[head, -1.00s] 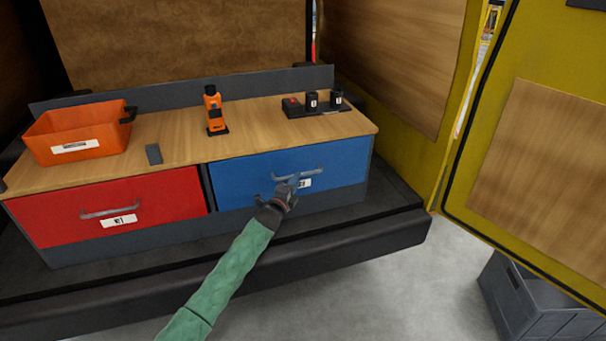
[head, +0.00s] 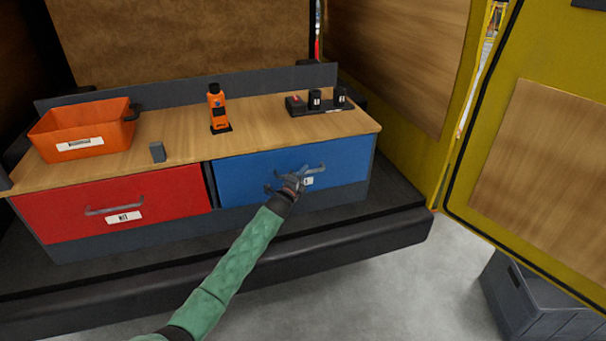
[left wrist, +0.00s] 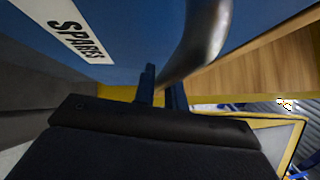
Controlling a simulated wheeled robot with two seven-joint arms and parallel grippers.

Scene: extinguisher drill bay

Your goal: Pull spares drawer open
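The spares drawer (head: 240,180) is the blue drawer on the right of the bench unit, and its front looks flush with the unit. Its grey bar handle (head: 318,167) is partly hidden by my left gripper (head: 295,177). In the left wrist view the SPARES label (left wrist: 78,35) shows on the blue front. The curved handle (left wrist: 205,35) runs down to the fingers of my left gripper (left wrist: 162,92). The fingers are close together and look shut on the bar, though the bar hides part of one finger. My right gripper is in neither view.
A red drawer (head: 70,210) is beside the blue one. A grey crate (head: 515,295) stands on the floor at right.

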